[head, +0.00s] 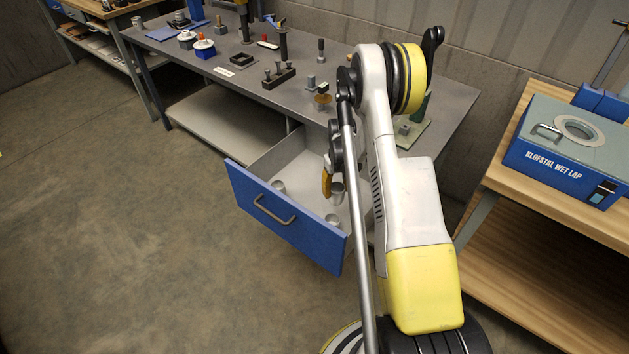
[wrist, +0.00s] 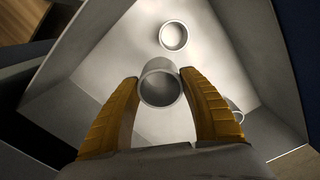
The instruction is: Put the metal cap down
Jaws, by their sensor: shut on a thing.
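My gripper (wrist: 159,78) has yellow fingers and is shut on a metal cap (wrist: 160,92), a short grey cylinder with an open, hollow end facing the wrist camera. The cap is held inside the open drawer's outline; its height above the drawer floor is hard to tell. In the head view my gripper (head: 328,184) hangs over the open blue-fronted drawer (head: 283,222), with the held cap (head: 338,192) partly seen beside its finger. Two other caps stand in the drawer, one ahead (wrist: 173,36) and one at the right (wrist: 236,110), partly hidden by the right finger.
The drawer's grey walls surround my gripper. The grey workbench (head: 210,65) above carries a black block with posts (head: 279,76), insulators (head: 204,47) and small parts. A wooden table (head: 540,190) with a blue machine (head: 562,160) stands at right. The left floor is clear.

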